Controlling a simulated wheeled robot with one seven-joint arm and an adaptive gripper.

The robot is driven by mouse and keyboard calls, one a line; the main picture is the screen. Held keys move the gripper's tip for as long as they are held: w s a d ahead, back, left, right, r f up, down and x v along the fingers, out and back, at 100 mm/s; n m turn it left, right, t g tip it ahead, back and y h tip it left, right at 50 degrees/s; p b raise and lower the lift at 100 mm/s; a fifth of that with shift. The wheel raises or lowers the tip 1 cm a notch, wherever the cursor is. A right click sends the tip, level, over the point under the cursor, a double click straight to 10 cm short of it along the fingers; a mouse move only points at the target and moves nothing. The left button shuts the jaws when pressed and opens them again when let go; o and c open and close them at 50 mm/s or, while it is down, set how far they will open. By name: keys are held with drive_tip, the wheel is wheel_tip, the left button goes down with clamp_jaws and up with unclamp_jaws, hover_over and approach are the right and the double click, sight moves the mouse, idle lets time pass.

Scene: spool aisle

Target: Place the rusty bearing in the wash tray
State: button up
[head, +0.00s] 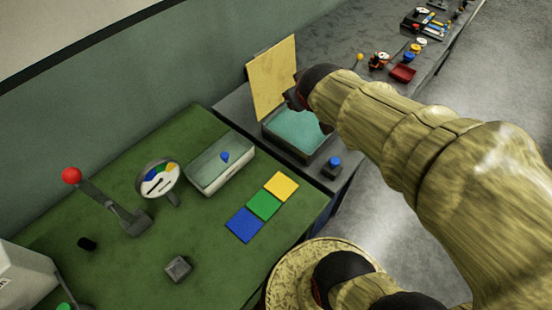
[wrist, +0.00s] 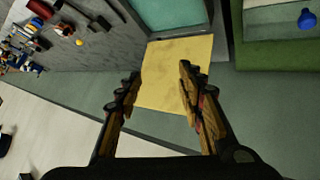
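My gripper (wrist: 157,80) is open, with nothing between its fingers in the wrist view. It is above a yellow panel (wrist: 172,55), the raised lid of a teal-floored tray. In the head view the gripper (head: 297,96) is mostly hidden behind my arm, beside that yellow lid (head: 272,72). The teal tray (head: 272,137) looks empty where visible; my arm covers part of it. A second, pale grey-green tray (head: 236,176) holds a blue cone (head: 225,156). I cannot tell for sure which is the wash tray. I cannot make out a rusty bearing in either view.
A green bench carries a red-knobbed lever (head: 72,176), a dial (head: 158,181), coloured squares (head: 264,204), a grey block (head: 178,268) and a small black cylinder (head: 87,244). A blue button (head: 334,162) stands beside the teal tray.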

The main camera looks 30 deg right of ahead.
drive_tip(key=s+a+g+y, duration=0.2)
drive_tip(key=s+a+y, duration=0.2)
drive_tip(key=s+a, duration=1.1)
drive_tip(key=shift+a+g, duration=0.4)
drive_tip(key=shift+a, duration=0.25)
drive_tip(key=shift+d, duration=0.1)
